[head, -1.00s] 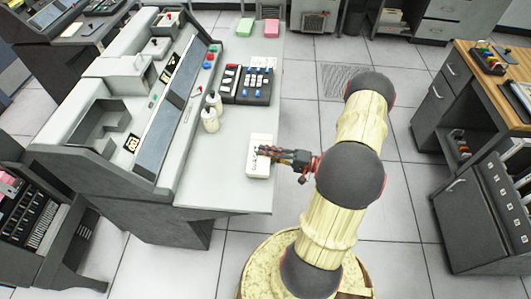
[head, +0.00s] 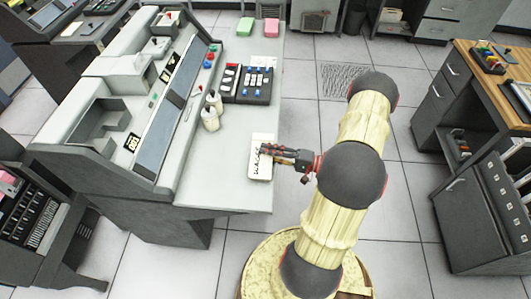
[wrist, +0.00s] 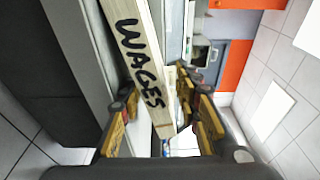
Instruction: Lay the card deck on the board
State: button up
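The card deck (head: 258,168) is a white block with "WAGES" in black handwriting on one side. In the head view it appears at the near right part of the grey console desk; I cannot tell whether it rests on it. My gripper (head: 270,152) reaches it from the right. In the wrist view the deck (wrist: 139,55) runs between the yellow-and-black fingers of my gripper (wrist: 160,100), which close on its two sides. The lettered side faces the camera and the deck looks tilted. I cannot make out which thing is the board.
Pink (head: 271,27) and green (head: 245,27) blocks sit at the far end. The near desk top (head: 220,185) is clear. A wood-topped cabinet (head: 475,65) stands right.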

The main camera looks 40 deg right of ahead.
jog(key=v, duration=1.1)
jog(key=shift+s+d, duration=0.1)
jog(key=shift+s, duration=0.05)
